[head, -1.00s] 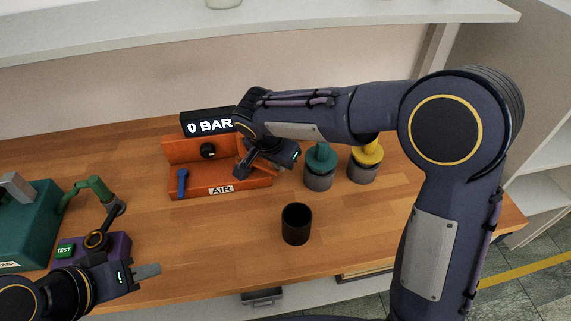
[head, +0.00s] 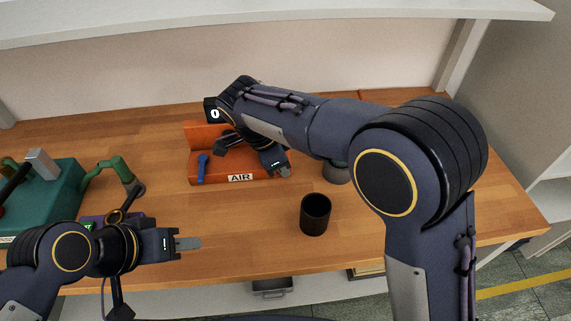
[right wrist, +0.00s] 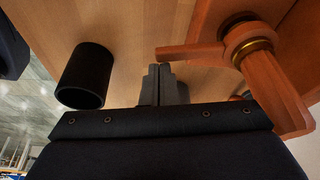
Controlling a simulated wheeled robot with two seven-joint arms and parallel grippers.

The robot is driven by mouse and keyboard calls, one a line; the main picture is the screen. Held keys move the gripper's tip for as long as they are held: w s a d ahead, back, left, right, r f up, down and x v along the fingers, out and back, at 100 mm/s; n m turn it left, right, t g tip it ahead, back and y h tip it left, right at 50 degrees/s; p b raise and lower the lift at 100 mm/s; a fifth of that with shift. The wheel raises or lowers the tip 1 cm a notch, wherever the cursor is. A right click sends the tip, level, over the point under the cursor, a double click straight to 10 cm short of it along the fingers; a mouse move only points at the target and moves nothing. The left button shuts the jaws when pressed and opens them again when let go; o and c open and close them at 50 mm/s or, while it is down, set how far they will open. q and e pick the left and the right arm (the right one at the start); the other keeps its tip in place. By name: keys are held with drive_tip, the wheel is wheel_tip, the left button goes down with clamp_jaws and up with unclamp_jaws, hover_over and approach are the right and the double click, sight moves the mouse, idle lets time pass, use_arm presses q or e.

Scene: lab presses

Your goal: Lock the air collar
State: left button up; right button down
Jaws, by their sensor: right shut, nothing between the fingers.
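The orange air station (head: 205,168), labelled AIR, stands on the bench with a blue lever (head: 202,167) at its left; my right arm hides much of it. In the right wrist view an orange collar (right wrist: 240,35) with a brass ring and a protruding orange arm (right wrist: 190,52) shows right of the fingers. My right gripper (head: 284,172) is at the station's right end. Its fingers (right wrist: 160,85) are shut and empty, close to the collar arm's tip; contact is unclear. My left gripper (head: 188,243) is over the bench's front left; its opening cannot be judged.
A black cup (head: 315,214) stands in front of the station, right of the fingers' position. A grey-based canister (head: 336,172) is partly behind my right arm. A teal machine (head: 50,205) stands at the left. A display (head: 213,113) is mostly hidden. Front middle bench is clear.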

use_arm(q)
drive_tip(key=shift+r, duration=0.1)
use_arm(e)
drive_tip(key=shift+w, duration=0.1)
drive_tip(key=shift+w+p, duration=0.4)
drive_tip(key=shift+w, duration=0.25)
use_arm(q)
drive_tip(key=shift+r, duration=0.3)
use_arm(e)
drive_tip(key=shift+w+d, duration=0.1)
drive_tip(key=shift+w+d, duration=0.15)
drive_tip(key=shift+d, duration=0.1)
drive_tip(key=d, duration=0.1)
drive_tip(key=w+d, duration=0.1)
drive_tip(key=shift+w+d, duration=0.1)
drive_tip(key=shift+d, duration=0.3)
use_arm(q)
drive_tip(key=shift+s+a, duration=0.3)
drive_tip(key=shift+s, duration=0.25)
use_arm(e)
drive_tip(key=v, duration=1)
drive_tip(key=shift+d, duration=0.25)
